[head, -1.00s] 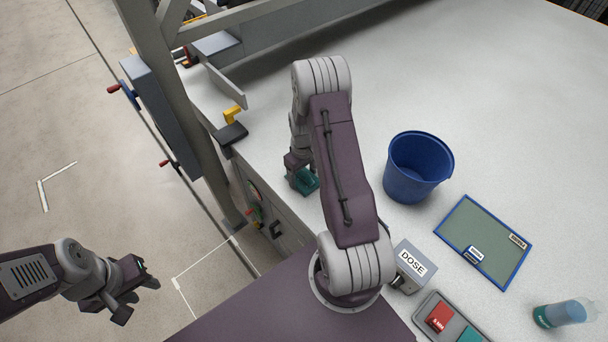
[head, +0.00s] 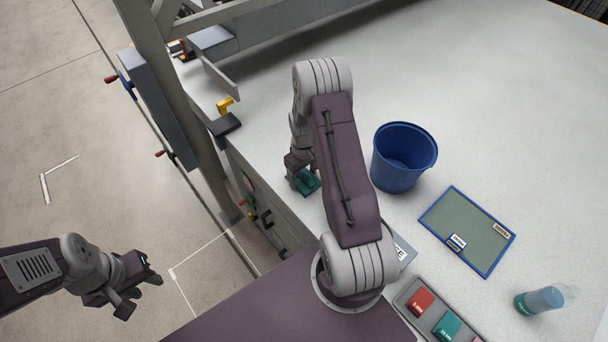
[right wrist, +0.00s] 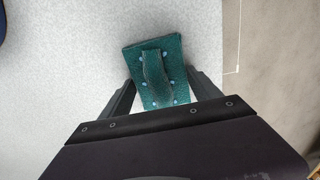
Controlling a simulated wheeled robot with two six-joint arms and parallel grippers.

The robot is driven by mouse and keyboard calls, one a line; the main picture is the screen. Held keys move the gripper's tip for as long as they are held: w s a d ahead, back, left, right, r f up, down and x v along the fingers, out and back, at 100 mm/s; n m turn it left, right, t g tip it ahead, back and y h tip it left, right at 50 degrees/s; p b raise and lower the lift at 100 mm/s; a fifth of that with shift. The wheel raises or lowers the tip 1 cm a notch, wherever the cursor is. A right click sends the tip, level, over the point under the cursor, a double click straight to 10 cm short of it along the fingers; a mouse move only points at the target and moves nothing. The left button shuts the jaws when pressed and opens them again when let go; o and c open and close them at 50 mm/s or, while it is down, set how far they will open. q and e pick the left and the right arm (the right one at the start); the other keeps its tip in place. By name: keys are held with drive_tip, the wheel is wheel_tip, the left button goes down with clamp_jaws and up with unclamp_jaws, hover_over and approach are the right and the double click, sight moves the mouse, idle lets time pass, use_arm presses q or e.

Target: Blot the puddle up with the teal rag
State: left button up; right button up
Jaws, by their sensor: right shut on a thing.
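The teal rag (head: 305,184) is at the end of my right arm in the head view, over the near-left edge of the pale worktop (head: 480,130). In the right wrist view the rag (right wrist: 157,70) has a raised strap and pale blue spots. My right gripper (right wrist: 158,82) is shut on it, one finger at each side. I cannot tell whether the rag touches the worktop. My left gripper (head: 140,290) is empty, its fingers apart, over the floor at lower left. I see no clear puddle; my right arm hides part of the worktop.
A blue bucket (head: 398,170) stands right of my right arm. A grey post (head: 190,120) rises at left. The worktop behind the bucket is clear.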

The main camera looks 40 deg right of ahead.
drive_tip(key=shift+s+r+p, duration=0.1)
drive_tip(key=shift+r+p, duration=0.15)
drive_tip(key=shift+p, duration=0.05)
drive_tip(key=shift+r, duration=0.95)
drive_tip(key=shift+w+r+p, duration=0.25)
drive_tip(key=shift+r+p, duration=0.3)
drive_tip(key=shift+p, duration=0.2)
drive_tip(key=shift+s+r+p, duration=0.1)
drive_tip(key=shift+r+p, duration=0.7)
drive_tip(key=shift+r, duration=0.3)
drive_tip(key=shift+r+p, duration=0.95)
drive_tip(key=shift+r, duration=0.25)
